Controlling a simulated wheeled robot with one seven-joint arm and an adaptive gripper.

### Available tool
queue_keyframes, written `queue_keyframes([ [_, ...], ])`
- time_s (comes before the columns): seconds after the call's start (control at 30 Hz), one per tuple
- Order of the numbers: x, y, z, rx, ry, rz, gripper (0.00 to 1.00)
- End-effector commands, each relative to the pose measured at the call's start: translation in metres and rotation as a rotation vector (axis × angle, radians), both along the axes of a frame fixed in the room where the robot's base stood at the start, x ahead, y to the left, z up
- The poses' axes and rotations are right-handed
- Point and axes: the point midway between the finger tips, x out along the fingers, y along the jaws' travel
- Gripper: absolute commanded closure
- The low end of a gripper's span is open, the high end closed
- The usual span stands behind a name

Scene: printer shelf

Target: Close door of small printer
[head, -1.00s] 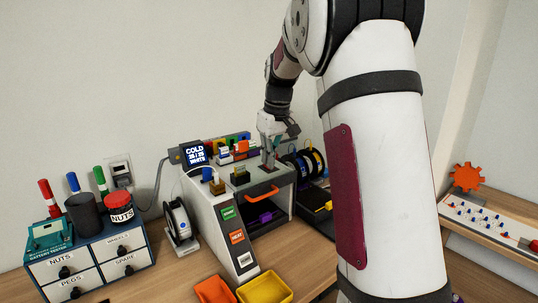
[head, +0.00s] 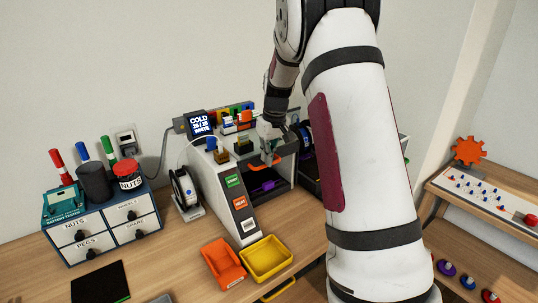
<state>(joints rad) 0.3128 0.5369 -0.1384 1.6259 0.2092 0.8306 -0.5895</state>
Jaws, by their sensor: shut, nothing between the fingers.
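The small printer (head: 222,190) is a pale box with a sloped control side, standing on the bench. Its orange door handle (head: 258,162) is near the top front edge, partly hidden by my gripper. Below the handle the printer's dark inside shows, with a purple piece (head: 262,186) in it. The door seems raised, though its panel is hard to make out. My gripper (head: 268,158) is shut and empty, pointing down at the handle. I cannot tell whether it touches the handle.
Orange (head: 224,262) and yellow (head: 266,258) trays sit in front of the printer. A filament spool (head: 185,187) and a drawer unit (head: 98,230) stand left. Another dark printer (head: 309,180) is on the right, partly behind my arm.

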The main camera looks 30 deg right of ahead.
Motion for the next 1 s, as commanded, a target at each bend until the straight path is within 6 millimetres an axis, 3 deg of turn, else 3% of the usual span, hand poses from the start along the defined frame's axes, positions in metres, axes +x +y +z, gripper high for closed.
queue_keyframes([
  [0.27, 0.001, 0.0, -0.017, 0.001, 0.001, -0.001, 1.0],
  [0.7, 0.001, 0.0, -0.119, 0.002, 0.004, -0.002, 1.0],
  [1.0, 0.0, 0.0, -0.155, 0.0, 0.001, 0.0, 1.0],
])
